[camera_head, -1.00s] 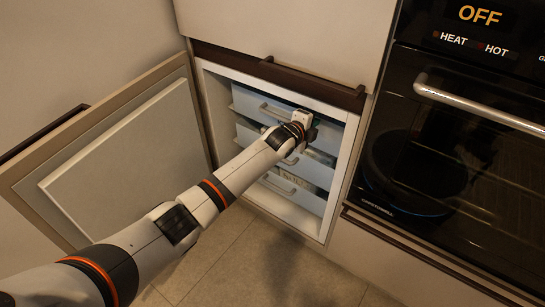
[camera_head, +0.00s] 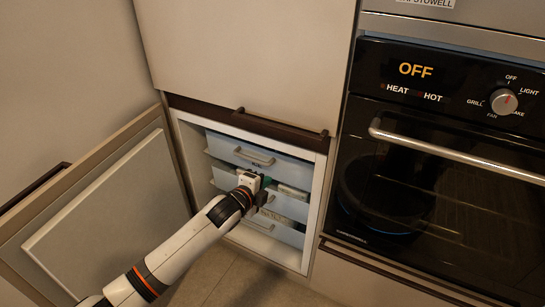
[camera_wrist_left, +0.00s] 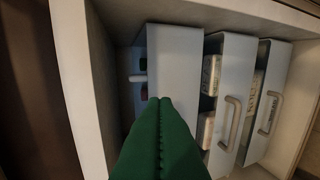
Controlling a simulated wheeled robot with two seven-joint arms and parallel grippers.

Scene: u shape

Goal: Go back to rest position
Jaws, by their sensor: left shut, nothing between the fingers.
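My left gripper (camera_head: 264,190) is in front of the drawers of the open freezer cabinet, near the middle drawer in the head view. Its green fingers (camera_wrist_left: 160,112) are closed together and empty in the left wrist view. The top drawer (camera_head: 228,150), middle drawer (camera_head: 224,178) and bottom drawer (camera_head: 290,233) are pale blue with grey handles. White packages (camera_wrist_left: 208,75) show inside the drawers in the left wrist view. I cannot tell whether the gripper touches a drawer front. My right gripper is not in view.
The freezer door (camera_head: 95,215) stands open on the left, beside my left arm. An oven (camera_head: 440,180) with a long bar handle (camera_head: 460,152) is on the right. A cabinet panel (camera_head: 250,60) is above. Some tiled floor (camera_head: 215,272) shows below.

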